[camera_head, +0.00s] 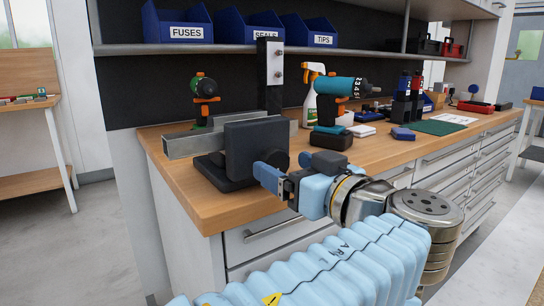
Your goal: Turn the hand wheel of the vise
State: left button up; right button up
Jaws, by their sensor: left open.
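The vise (246,147) is a dark grey block on a dark base near the front left corner of the wooden workbench. Its hand wheel (275,158) looks like a dark round part on the right side of the block, partly hidden by my gripper. My left gripper (283,168) is open, close in front of the wheel, with one blue finger at its lower left. I cannot tell whether a finger touches the wheel. A grey metal bar (181,146) lies across behind the vise block. My right gripper is not in view.
A dark upright post (270,75) stands behind the vise. A teal and orange drill (338,90), a spray bottle (309,108) and a green and orange tool (204,90) stand nearby on the workbench (215,205). Blue bins (177,22) sit on the shelf above.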

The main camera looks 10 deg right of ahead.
aim_at(278, 162)
pick_arm(q)
jog(key=shift+x, duration=2.1)
jog(key=c, duration=1)
jog(key=shift+m, duration=0.4)
